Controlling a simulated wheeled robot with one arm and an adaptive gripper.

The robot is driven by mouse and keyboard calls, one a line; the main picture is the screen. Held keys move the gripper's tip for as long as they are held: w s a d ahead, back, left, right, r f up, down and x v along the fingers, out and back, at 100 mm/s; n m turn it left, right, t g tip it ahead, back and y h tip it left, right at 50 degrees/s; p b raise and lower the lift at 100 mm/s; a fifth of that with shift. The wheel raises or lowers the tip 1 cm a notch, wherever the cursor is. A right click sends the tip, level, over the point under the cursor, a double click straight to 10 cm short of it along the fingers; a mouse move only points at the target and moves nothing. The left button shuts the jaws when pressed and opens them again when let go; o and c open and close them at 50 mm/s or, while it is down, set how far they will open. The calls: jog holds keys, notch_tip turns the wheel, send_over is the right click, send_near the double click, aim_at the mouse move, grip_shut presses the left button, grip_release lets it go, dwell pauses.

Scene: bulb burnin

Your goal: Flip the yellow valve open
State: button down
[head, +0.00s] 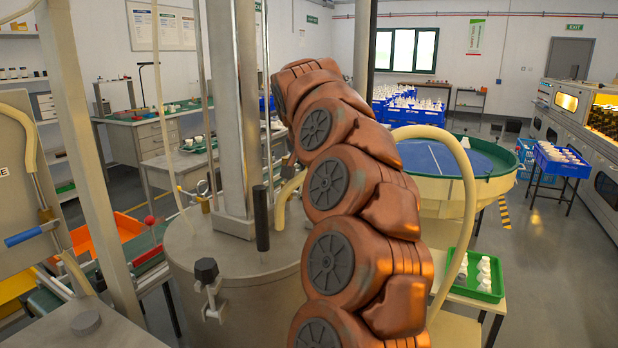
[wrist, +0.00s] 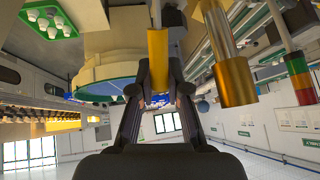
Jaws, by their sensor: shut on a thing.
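In the wrist view, my gripper (wrist: 159,92) has its two dark fingers on either side of a yellow cylindrical handle (wrist: 157,50), which looks like the valve's lever. It is shut on this handle, whose end shows between the fingers. In the head view, my copper-coloured arm covers the gripper and the handle.
A large brass-ended cylinder (wrist: 235,83) stands close right of the gripper in the wrist view. In the head view, a grey metal vessel (head: 240,270) with posts stands left of my arm. A round green-rimmed table (head: 450,165) is behind it.

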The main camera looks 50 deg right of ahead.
jog(key=shift+a+h+b, duration=0.3)
jog(key=shift+h+b, duration=0.2)
jog(key=shift+b, duration=1.25)
jog(key=b, duration=0.2)
jog(key=h+b, duration=0.1)
jog(key=b, duration=0.1)
jog(key=shift+s+a+r+t, duration=0.15)
jog(key=shift+a+r+t, duration=0.2)
jog(key=shift+t, duration=0.05)
jog(key=shift+r+h, duration=0.1)
jog(key=shift+h, duration=0.2)
jog(key=shift+a+r+b, duration=0.2)
jog(key=shift+r+b, duration=0.05)
jog(key=shift+b, duration=0.55)
jog(key=c, duration=1.1)
grip_release()
jog(key=v, duration=1.2)
jog(key=shift+a+f, duration=0.1)
jog(key=shift+f, duration=0.05)
